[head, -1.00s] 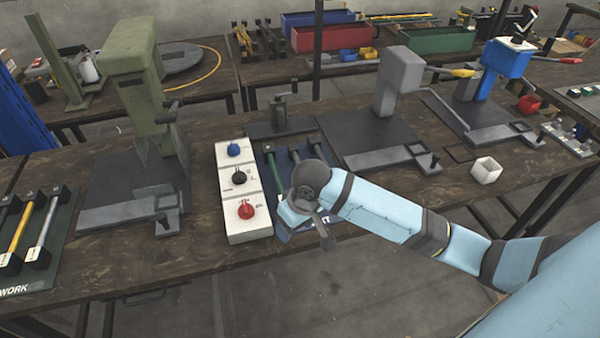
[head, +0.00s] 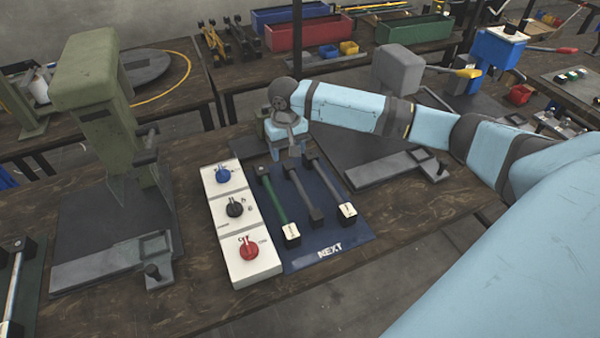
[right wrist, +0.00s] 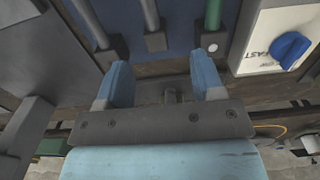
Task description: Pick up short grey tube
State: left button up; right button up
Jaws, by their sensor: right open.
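Three tubes lie side by side on the dark blue NEXT mat (head: 330,252). The middle grey tube (head: 303,194) looks the shortest and has dark end blocks. A green tube (head: 273,198) lies left of it, and another grey tube (head: 329,185) with a white-faced near block lies right. My right gripper (head: 291,152) is above the far edge of the mat, beyond the tubes' far ends. In the right wrist view the right gripper (right wrist: 162,75) is open and empty, with the middle grey tube (right wrist: 150,14) ahead between the finger lines. My left gripper is not in view.
A white panel (head: 240,225) with blue, black and red knobs stands left of the mat. A green press (head: 112,130) is further left, and a grey press (head: 400,70) stands behind my right arm. Bare table lies in front of the mat.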

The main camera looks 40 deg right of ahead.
aim_at(291, 168)
notch_tip(291, 168, down, 4)
jog(key=shift+r, duration=0.25)
jog(key=shift+s+d+f+b, duration=0.1)
jog(key=shift+d+f+b, duration=0.1)
jog(key=shift+f, duration=1.15)
jog(key=shift+s+d+f+b, duration=0.1)
jog(key=shift+f+b, duration=0.05)
jog(key=shift+f, duration=1.2)
jog(key=c, duration=1.1)
